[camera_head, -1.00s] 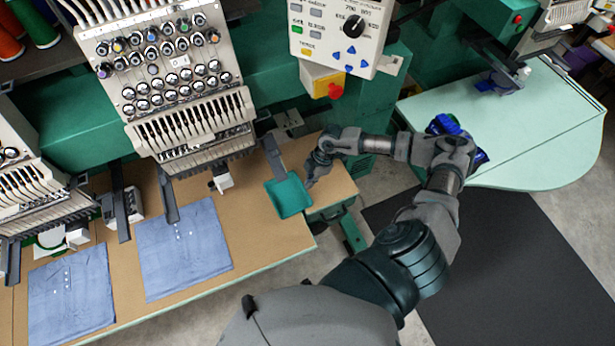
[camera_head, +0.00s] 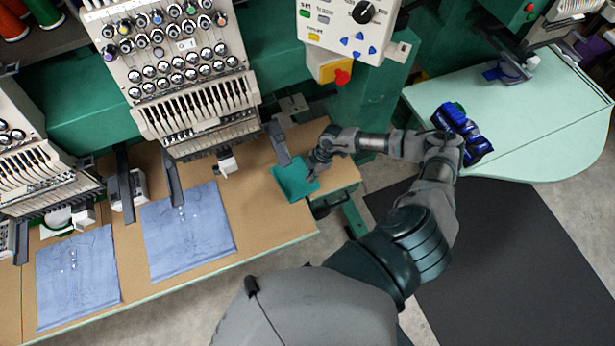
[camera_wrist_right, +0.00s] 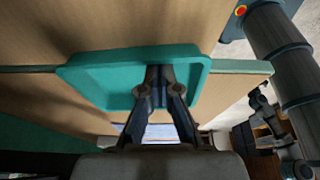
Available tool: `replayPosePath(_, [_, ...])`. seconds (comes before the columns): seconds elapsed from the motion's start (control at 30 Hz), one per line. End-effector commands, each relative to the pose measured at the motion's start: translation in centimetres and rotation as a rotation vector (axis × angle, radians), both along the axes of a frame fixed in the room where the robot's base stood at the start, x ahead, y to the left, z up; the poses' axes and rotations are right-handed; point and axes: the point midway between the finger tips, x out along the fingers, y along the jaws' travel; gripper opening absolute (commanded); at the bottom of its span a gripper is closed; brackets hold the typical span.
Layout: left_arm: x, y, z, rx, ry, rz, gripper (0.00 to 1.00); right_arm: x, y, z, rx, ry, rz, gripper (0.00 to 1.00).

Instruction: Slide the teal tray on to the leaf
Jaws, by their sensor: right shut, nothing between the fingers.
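The teal tray (camera_head: 289,188) lies near the right end of the wooden machine table, beside the small wooden leaf (camera_head: 344,175). In the right wrist view the tray (camera_wrist_right: 105,76) lies across a green edge strip between two wooden surfaces. How much of it rests on the leaf is unclear. My right gripper (camera_head: 309,175) is at the tray's right side. The wrist view shows its fingers (camera_wrist_right: 160,72) together, reaching over the near rim with the tips inside the tray, holding nothing. They hide part of the tray.
A dark machine arm (camera_head: 277,143) hangs at the tray's far side. Two folded blue cloths (camera_head: 187,232) (camera_head: 77,278) lie on the table to the left. A control box (camera_head: 345,28) is above, and a pale green table (camera_head: 550,130) stands at right.

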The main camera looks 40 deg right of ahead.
Motion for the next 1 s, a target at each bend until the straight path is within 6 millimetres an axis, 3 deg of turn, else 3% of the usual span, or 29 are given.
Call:
replayPosePath(0.2, [0.0,0.0,0.8,0.0,-0.001,0.0,0.0,-1.1,-6.5,0.0,-0.007,0.004,-0.008,0.0])
replayPosePath(0.43, [0.0,0.0,0.6,0.0,0.0,0.0,0.0,-1.8,-11.7,-0.1,-0.004,0.002,-0.004,0.0])
replayPosePath(0.6, [0.0,0.0,0.6,0.0,0.0,0.0,0.0,-2.0,-12.9,0.1,-0.003,0.0,0.0,0.0])
replayPosePath(1.0, [-0.3,0.4,0.6,0.002,0.003,0.0,0.0,-2.0,-13.0,0.4,-0.003,-0.002,0.0,0.0])
